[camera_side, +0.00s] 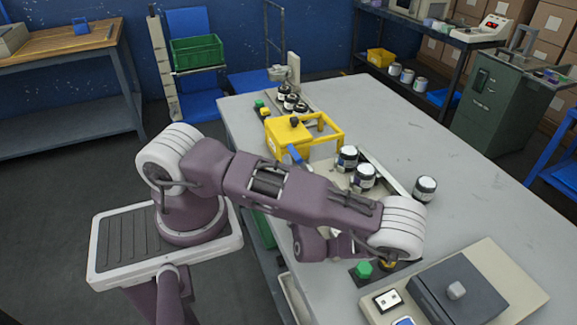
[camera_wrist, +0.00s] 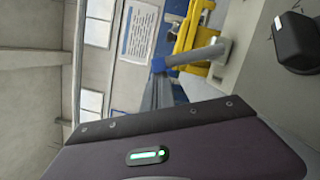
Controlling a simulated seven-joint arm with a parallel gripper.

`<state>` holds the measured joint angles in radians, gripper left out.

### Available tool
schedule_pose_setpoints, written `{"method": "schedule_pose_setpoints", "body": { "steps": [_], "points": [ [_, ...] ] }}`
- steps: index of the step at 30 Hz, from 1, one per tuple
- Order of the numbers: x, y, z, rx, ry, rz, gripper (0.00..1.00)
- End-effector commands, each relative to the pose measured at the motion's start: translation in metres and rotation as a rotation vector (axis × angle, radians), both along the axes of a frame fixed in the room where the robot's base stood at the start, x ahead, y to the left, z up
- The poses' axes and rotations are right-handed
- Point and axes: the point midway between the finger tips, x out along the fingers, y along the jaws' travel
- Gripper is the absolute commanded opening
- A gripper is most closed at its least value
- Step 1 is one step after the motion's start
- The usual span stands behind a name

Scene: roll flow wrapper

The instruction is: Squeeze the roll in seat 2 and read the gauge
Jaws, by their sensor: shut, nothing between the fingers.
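I cannot make out a roll, a numbered seat or a readable gauge in either view. A yellow frame machine (camera_side: 290,140) with a dark knob and a blue handle stands on the grey table (camera_side: 440,220). It also shows in the wrist view (camera_wrist: 197,38). My arm reaches across the table's near part in the side view, and its last links fold back beneath it. My gripper's fingers do not show in either view; the wrist view is partly filled by a purple housing with a green light.
Dark jars with pale lids (camera_side: 364,178) stand beside the machine, one apart (camera_side: 425,188) to the right. Several more (camera_side: 290,103) stand behind. A green button (camera_side: 364,269) and a beige unit with a grey cover (camera_side: 455,296) lie in front. The table's right side is clear.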

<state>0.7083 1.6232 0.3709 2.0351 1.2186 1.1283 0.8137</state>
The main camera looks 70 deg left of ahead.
Motion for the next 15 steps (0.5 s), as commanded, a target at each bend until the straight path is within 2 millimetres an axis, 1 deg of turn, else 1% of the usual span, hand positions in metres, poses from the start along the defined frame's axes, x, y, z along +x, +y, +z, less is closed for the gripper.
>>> {"method": "schedule_pose_setpoints", "body": {
  "steps": [5, 15],
  "points": [
    [0.007, 0.000, 0.006, -0.001, 0.093, 0.001, 0.00],
    [0.031, 0.000, 0.021, -0.002, 0.395, 0.001, 0.00]
  ]
}}
